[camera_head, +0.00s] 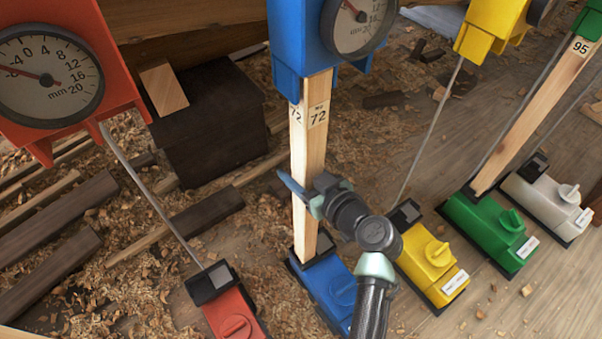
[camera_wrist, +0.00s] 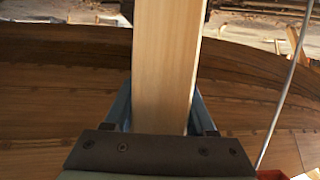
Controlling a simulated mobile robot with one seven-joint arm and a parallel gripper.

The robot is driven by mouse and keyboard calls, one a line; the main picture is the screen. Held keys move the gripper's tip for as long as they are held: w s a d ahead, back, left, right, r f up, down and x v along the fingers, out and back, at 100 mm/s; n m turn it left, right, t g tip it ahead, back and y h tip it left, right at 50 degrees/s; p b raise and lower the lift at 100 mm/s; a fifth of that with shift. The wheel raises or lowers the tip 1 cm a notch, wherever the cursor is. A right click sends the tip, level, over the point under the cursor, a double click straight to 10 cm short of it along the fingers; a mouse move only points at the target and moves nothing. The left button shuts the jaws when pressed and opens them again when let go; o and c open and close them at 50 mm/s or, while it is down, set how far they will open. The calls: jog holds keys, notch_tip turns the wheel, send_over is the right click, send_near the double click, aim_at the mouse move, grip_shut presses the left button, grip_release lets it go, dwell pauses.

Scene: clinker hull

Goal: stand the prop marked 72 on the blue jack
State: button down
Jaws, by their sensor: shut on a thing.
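The prop marked 72 (camera_head: 307,150) is a pale wooden post, close to upright. Its top meets the lower edge of the blue gauge box (camera_head: 290,40); the exact contact there is hidden. Its foot is at the dark pad of the blue jack (camera_head: 328,283), and I cannot tell whether it bears fully on it. My gripper (camera_head: 304,197) is shut on the prop below its middle. In the wrist view the prop (camera_wrist: 167,65) runs up between both blue fingers (camera_wrist: 160,112). My arm hides part of the blue jack's right side.
A red jack (camera_head: 233,310) stands left, a yellow jack (camera_head: 430,262) close right, then green (camera_head: 488,232) and white (camera_head: 548,205) jacks. A prop marked 95 (camera_head: 545,110) leans over the green jack. Thin rods rise beside them. Dark timbers and shavings litter the left floor.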

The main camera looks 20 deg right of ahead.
jog(key=shift+f+b, duration=0.3)
jog(key=shift+b, duration=0.15)
dwell(0.6)
jog(key=shift+w, duration=0.2)
dwell(0.7)
jog(key=shift+a, duration=0.1)
jog(key=shift+c, duration=0.7)
grip_release()
jog(key=p+v, duration=0.4)
jog(key=v, duration=0.9)
jog(key=shift+s+d, duration=0.3)
jog(key=shift+s, duration=0.5)
jog(key=shift+s+d, duration=0.3)
jog(key=shift+s, duration=0.45)
jog(key=shift+s+d, duration=0.3)
jog(key=shift+s, duration=0.5)
